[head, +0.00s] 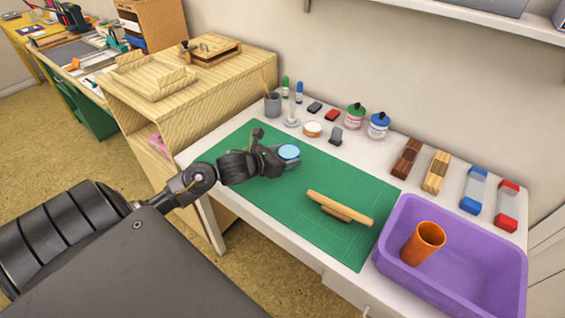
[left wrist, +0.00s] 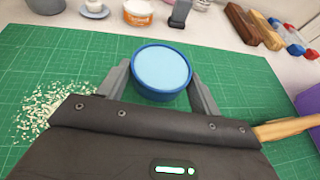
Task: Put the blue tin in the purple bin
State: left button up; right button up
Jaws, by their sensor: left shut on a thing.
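The blue tin (head: 289,152) is round with a pale blue top. My left gripper (head: 284,161) is shut on it over the far left part of the green mat. In the left wrist view the tin (left wrist: 162,71) sits between the two grey fingers of the gripper (left wrist: 161,85). I cannot tell whether the tin touches the mat. The purple bin (head: 392,238) stands at the right front of the table with an orange cup (head: 423,243) inside. A corner of the bin (left wrist: 308,104) shows at the right of the left wrist view. My right gripper is not in view.
A wooden tool (head: 340,208) lies on the green mat (head: 330,170) between tin and bin. Pots, stamps and blocks line the back of the table. Pale shavings (left wrist: 42,108) lie on the mat left of the gripper.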

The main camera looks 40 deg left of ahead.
pick_arm(q)
notch_tip(320, 180, down, 4)
jog(key=shift+w+f, duration=0.15)
jog(key=shift+a+f, duration=0.1)
jog(key=shift+f, duration=0.15)
jog(key=o, duration=1.2)
jog(key=shift+c, duration=0.2)
